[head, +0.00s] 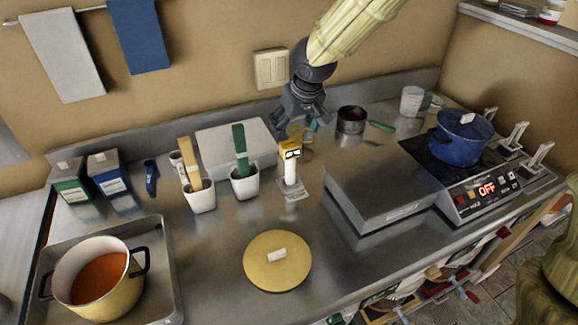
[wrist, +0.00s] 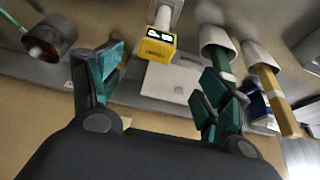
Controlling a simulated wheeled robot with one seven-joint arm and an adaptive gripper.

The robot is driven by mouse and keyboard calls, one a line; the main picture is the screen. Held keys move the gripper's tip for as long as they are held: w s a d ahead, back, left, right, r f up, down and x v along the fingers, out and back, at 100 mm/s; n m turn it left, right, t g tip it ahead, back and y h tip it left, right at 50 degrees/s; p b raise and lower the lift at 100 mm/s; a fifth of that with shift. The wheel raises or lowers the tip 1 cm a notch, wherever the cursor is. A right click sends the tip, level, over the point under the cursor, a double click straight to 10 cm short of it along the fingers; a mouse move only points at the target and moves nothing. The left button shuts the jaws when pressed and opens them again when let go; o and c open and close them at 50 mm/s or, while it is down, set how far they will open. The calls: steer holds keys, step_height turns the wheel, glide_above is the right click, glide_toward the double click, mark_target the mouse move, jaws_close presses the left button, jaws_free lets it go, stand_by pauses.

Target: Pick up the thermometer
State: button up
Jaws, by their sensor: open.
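A yellow-headed device with a small digital display (head: 290,149), which looks like the thermometer, stands upright on a white post and pale base plate (head: 293,191) on the steel counter. In the wrist view the yellow head (wrist: 146,46) shows between and beyond my fingers, with its lit display towards me. My gripper (head: 305,119) is above and behind the device in the head view, pointing down, apart from it. Its green-padded fingers (wrist: 163,78) are spread and empty.
White cups with a green-handled tool (head: 240,150) and a wooden-handled tool (head: 190,165) stand left of the device. A grey box (head: 385,190) and a hob with a blue pot (head: 460,140) are right. A yellow lid (head: 278,275) lies in front; clear counter surrounds it.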

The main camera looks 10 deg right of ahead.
glide_above(291, 143)
steer(key=s, duration=0.2)
steer(key=f, duration=0.4)
steer(key=shift+w, duration=0.25)
steer(key=shift+f, duration=0.25)
steer(key=shift+s+a+p, duration=0.1)
steer(key=shift+s+p, duration=0.2)
steer(key=p+x, duration=0.1)
steer(key=x, duration=0.3)
steer(key=shift+d+f+p, duration=0.1)
steer(key=shift+d+p, duration=0.2)
steer(key=shift+w+a+f, duration=0.1)
steer(key=shift+w+f, duration=0.2)
steer(key=shift+f, duration=0.3)
steer(key=c, duration=1.5)
steer(key=shift+c, duration=0.7)
steer(key=shift+r, duration=0.15)
